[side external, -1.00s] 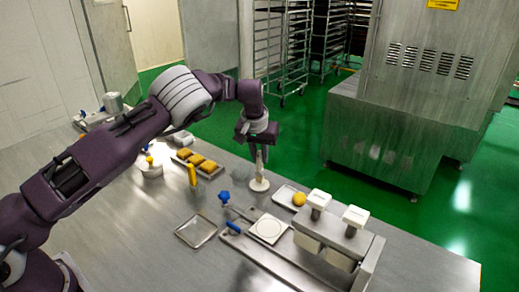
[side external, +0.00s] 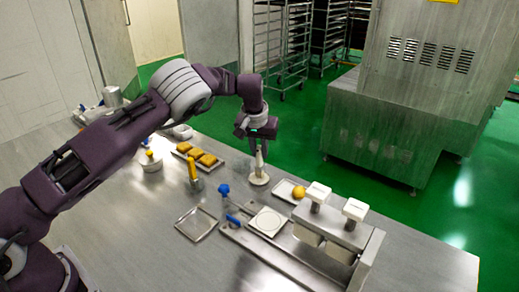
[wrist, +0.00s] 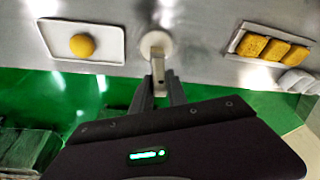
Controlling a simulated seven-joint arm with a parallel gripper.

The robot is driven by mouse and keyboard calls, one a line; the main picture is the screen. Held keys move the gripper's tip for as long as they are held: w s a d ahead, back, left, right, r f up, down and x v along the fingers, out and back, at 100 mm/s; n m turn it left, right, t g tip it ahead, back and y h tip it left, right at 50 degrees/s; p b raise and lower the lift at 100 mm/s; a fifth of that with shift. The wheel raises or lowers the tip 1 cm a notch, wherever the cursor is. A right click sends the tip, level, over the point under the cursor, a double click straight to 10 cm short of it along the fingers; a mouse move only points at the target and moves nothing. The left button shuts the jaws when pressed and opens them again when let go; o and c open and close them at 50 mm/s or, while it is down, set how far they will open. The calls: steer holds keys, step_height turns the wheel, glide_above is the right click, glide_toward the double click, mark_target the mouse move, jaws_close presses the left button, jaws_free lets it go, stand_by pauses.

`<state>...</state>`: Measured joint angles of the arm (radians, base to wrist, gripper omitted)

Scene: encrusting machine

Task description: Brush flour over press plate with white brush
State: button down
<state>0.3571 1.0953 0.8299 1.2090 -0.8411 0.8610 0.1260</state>
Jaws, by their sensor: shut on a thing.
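My gripper (side external: 258,143) is shut on the upright handle of the white brush (side external: 258,170). The brush's round, pale base is low at the table, beyond the plate; I cannot tell whether it touches the table. In the wrist view the brush (wrist: 156,43) shows as a pale disc with a grey handle between my fingers (wrist: 158,88). No flour can be clearly made out.
A small tray (side external: 283,194) with a yellow ball (side external: 298,192) stands right of the brush. The metal press (side external: 325,235) has two white-topped posts. A pastry tray (side external: 217,170), a yellow-handled tool (side external: 193,174), a blue-knobbed part (side external: 224,190) and an empty tray (side external: 195,225) are left.

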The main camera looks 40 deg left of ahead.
steer(key=shift+f, duration=0.4)
stand_by(0.9)
step_height(320, 180, up, 6)
steer(key=shift+r, duration=0.6)
stand_by(0.5)
